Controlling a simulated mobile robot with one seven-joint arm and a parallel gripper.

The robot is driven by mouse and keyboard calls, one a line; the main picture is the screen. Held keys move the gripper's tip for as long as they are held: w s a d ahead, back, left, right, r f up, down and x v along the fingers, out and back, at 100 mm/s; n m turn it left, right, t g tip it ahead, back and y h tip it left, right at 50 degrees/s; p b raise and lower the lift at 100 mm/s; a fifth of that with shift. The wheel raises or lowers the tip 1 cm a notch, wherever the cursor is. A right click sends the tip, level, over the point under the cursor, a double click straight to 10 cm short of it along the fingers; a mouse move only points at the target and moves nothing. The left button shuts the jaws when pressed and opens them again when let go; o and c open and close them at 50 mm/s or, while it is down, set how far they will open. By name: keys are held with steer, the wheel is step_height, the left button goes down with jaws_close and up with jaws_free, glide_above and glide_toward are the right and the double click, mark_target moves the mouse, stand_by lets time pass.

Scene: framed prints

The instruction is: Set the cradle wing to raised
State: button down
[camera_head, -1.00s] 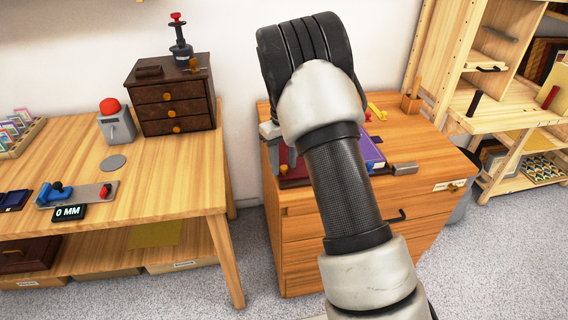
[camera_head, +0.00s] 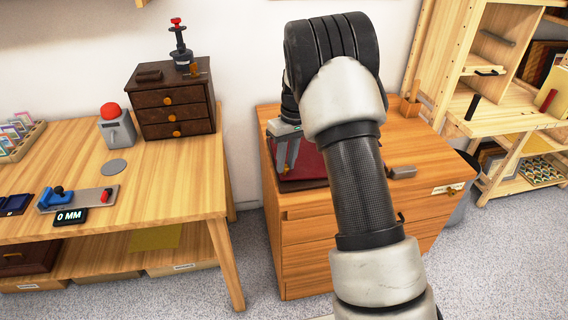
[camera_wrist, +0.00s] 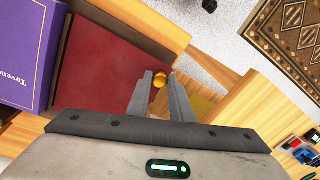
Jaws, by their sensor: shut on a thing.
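The cradle's dark red wing (camera_wrist: 112,62) fills the left middle of the wrist view, with a brass knob (camera_wrist: 160,79) near its right edge. In the head view the red wing (camera_head: 308,166) shows left of my arm, on the wooden cabinet. My gripper (camera_wrist: 160,77) has its two grey fingers on either side of the knob, shut on it. In the head view my gripper (camera_head: 286,165) points down at the wing's left part. A purple book (camera_wrist: 24,48) lies beside the wing. My arm hides much of the cradle in the head view, and I cannot tell the wing's angle.
A wooden table (camera_head: 165,190) stands at the left, with a gap between. An open shelf unit (camera_head: 500,120) stands at the right.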

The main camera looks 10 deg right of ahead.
steer(key=d+r+y+p, duration=0.4)
steer(key=d+r+y, duration=0.2)
steer(key=d+r, duration=0.2)
steer(key=shift+p, duration=0.35)
steer(key=shift+d+f, duration=0.1)
steer(key=shift+d, duration=0.1)
steer(key=c, duration=1.6)
jaws_free()
steer(key=shift+o, duration=0.2)
steer(key=shift+a, duration=0.1)
steer(key=p+v, duration=0.3)
steer(key=v, duration=1.4)
steer(key=shift+d, duration=0.25)
